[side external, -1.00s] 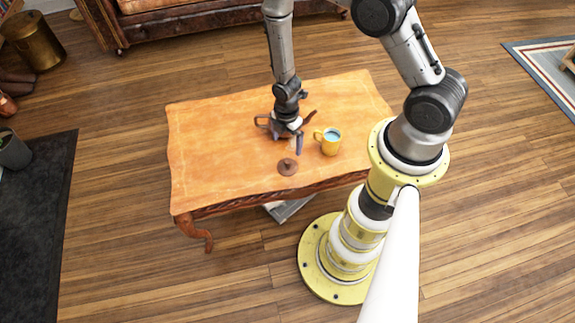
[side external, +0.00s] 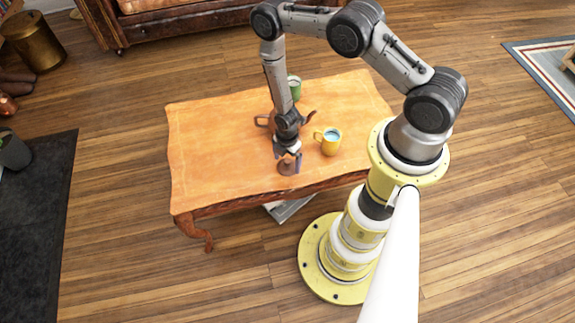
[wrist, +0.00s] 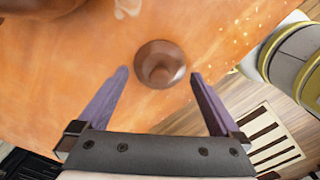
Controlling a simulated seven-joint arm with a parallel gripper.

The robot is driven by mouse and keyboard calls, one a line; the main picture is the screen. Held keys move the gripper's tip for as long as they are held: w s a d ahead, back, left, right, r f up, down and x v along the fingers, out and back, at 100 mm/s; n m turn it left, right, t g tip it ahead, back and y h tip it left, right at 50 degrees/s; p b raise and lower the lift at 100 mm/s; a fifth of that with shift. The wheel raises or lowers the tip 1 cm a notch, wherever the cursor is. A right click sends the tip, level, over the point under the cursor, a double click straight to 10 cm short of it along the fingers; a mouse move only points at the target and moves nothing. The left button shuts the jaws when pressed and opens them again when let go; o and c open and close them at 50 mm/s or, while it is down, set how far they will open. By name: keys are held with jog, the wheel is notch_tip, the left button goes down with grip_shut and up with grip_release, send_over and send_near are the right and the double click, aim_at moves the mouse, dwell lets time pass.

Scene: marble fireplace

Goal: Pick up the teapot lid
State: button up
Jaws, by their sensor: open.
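The teapot lid (side external: 288,168) is a small round brown disc with a knob, lying on the wooden table near its front edge. In the wrist view the lid (wrist: 160,64) sits ahead of the fingertips, centred between them. My gripper (side external: 289,160) is just above the lid, pointing down. In the wrist view my gripper (wrist: 159,75) has its two purple-grey fingers wide apart with nothing between them. The brown teapot (side external: 264,121) stands behind my gripper, partly hidden by the arm; its handle and spout show.
A green cup (side external: 294,88) stands farther back on the table (side external: 215,145). The left part of the table is clear.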

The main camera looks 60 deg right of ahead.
jog(key=shift+f, duration=0.6)
jog(key=shift+c, duration=0.2)
jog(key=c, duration=1.1)
jog(key=shift+o, duration=0.2)
